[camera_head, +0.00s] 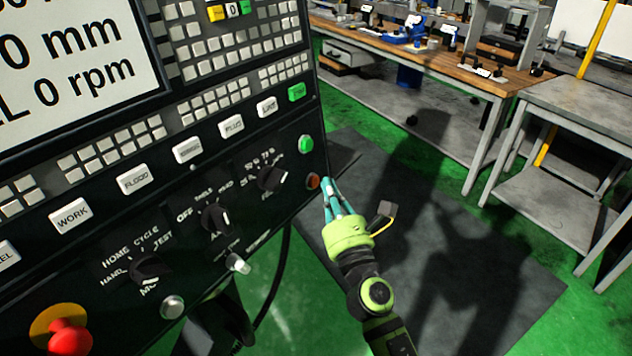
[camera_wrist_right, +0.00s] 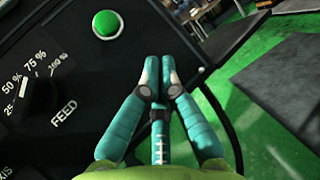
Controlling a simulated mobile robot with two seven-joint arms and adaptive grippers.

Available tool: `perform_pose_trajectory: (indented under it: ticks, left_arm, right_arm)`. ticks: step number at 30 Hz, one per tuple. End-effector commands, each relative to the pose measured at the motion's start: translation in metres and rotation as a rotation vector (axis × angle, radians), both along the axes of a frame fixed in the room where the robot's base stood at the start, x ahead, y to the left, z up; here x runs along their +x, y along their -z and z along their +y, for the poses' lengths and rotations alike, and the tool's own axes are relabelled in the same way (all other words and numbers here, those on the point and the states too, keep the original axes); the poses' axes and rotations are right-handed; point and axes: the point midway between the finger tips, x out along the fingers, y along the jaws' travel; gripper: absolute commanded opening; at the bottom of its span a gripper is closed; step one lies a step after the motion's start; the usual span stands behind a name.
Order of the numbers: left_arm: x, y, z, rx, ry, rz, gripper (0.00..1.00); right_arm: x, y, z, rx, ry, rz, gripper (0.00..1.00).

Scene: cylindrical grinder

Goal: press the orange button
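The orange button (camera_head: 313,181) is a small round button near the lower right edge of the black control panel (camera_head: 228,262), below the green round button (camera_head: 305,144). My right gripper (camera_head: 329,184) is just to the right of the orange button in the head view, its teal fingertips pointing at the panel. In the right wrist view the fingertips of my right gripper (camera_wrist_right: 158,72) are together with nothing between them. The orange button does not show there; the fingers may hide it. I cannot tell whether the fingertips touch it. My left gripper is not in view.
The green button also shows in the right wrist view (camera_wrist_right: 106,24), left of the fingertips, with the feed knob (camera_wrist_right: 38,98) further left. A red emergency knob (camera_head: 70,338) sits at the panel's lower left.

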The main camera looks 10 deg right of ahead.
Motion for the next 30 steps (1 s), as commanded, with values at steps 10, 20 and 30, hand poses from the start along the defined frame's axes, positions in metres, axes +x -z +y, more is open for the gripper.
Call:
perform_pose_trajectory:
  ticks: [10, 20, 30]
  left_arm:
    - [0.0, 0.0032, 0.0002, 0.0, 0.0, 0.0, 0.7]
    - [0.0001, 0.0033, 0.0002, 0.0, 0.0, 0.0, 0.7]
    - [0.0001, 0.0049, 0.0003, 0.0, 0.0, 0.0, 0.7]
  right_arm:
    - [0.0062, 0.0014, 0.006, 0.0, -0.001, 0.0, 0.0]
    - [0.0065, 0.0015, 0.0061, 0.0, 0.0, 0.0, 0.0]
    - [0.0094, 0.0022, 0.0086, 0.0, 0.0, 0.0, 0.0]
